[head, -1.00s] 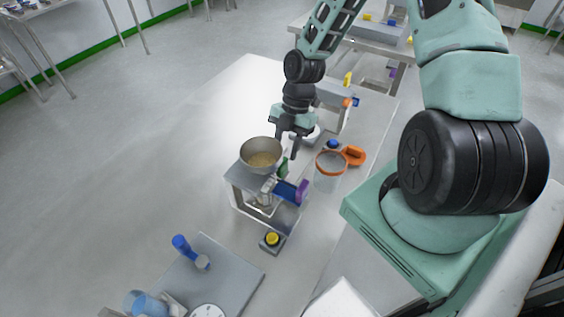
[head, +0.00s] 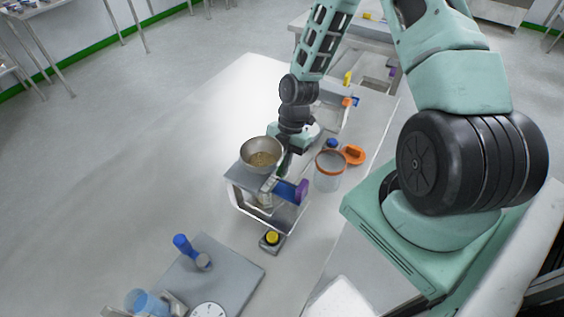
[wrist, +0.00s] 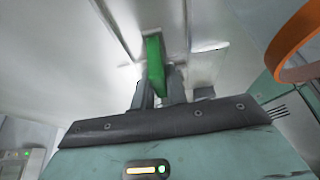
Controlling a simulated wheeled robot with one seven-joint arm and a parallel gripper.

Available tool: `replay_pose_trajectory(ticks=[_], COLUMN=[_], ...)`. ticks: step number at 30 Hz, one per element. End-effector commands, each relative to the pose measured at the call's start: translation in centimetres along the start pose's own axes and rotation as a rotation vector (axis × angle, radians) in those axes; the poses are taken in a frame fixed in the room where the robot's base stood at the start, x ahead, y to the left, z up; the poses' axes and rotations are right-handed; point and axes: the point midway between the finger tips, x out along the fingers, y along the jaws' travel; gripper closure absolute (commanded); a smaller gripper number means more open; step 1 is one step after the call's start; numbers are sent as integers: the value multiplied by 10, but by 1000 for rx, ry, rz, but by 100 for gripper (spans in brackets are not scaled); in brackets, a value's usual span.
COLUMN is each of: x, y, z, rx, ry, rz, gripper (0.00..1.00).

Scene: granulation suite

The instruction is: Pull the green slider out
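The green slider (wrist: 155,62) shows in the wrist view as an upright green tab between the two fingers of my gripper (wrist: 160,90). The fingers lie close against both its sides, with no clear gap. In the head view my gripper (head: 284,163) reaches down beside the metal bowl (head: 262,158), at the back right of the small stand (head: 243,182). The slider is mostly hidden there by the fingers.
A clear jar with an orange rim (head: 329,172) stands close to the right of my gripper, with an orange-handled item (head: 352,154) behind it. A blue and purple part (head: 290,190) sticks out of the stand. A yellow-topped button (head: 271,238) lies in front.

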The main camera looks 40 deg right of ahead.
Motion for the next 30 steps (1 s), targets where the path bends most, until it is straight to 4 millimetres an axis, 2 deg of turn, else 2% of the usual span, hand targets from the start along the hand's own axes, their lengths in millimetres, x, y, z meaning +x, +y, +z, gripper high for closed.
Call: replay_pose_trajectory(ticks=[2, 5, 12, 15, 20, 29, 30], x=[-2, -10, -36, -42, -48, -50, -50], y=[1, 1, 1, 1, 1, 1, 1], z=[4, 21, 83, 102, 115, 118, 118], rx=[1, 5, 6, 3, 1, 0, 0], ry=[0, 0, -3, -3, -2, -8, -9], rz=[2, 4, 5, 5, 1, 3, 3], gripper=[100, 100, 100, 100, 100, 100, 74])
